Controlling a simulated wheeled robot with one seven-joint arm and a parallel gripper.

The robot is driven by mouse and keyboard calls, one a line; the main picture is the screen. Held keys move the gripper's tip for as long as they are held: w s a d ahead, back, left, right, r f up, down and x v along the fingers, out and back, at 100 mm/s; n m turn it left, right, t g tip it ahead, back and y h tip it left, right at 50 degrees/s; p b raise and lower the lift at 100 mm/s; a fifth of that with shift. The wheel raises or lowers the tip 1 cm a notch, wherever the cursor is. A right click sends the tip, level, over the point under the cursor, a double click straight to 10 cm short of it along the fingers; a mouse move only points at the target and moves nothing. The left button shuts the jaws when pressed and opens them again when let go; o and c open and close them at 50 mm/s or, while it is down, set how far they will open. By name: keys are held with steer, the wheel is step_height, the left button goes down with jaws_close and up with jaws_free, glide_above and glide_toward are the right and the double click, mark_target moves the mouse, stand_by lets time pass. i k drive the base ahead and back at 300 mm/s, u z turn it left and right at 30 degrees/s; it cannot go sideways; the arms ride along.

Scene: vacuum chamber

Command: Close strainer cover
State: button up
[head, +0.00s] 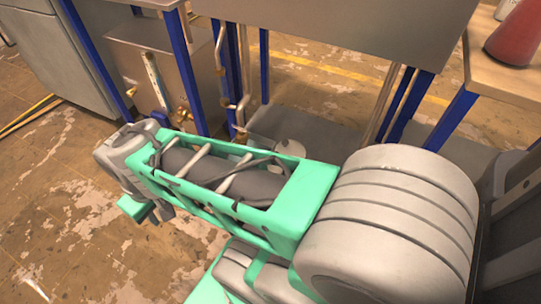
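I cannot pick out a strainer cover with certainty. Behind my arm, low under the table, a pale rounded part (290,148) shows, partly hidden by the arm; I cannot tell what it is. A metal box (185,70) with brass fittings (183,113) and a thin upright lever or pipe (154,80) stands at the upper left. A bent pipe with brass joints (221,70) runs down beside it. My green and grey arm crosses the middle of the view.
A metal tabletop (360,40) on blue legs (265,65) stands across the back. A wooden table (495,70) with a red container (516,36) is at the upper right. A grey cabinet (60,65) is at the far left. Worn floor (60,220) is open at the lower left.

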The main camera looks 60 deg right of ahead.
mark_target(289, 147)
steer(key=z, duration=0.75)
steer(key=k, duration=0.7)
steer(key=z, duration=1)
steer(key=i, duration=0.5)
steer(key=z, duration=0.05)
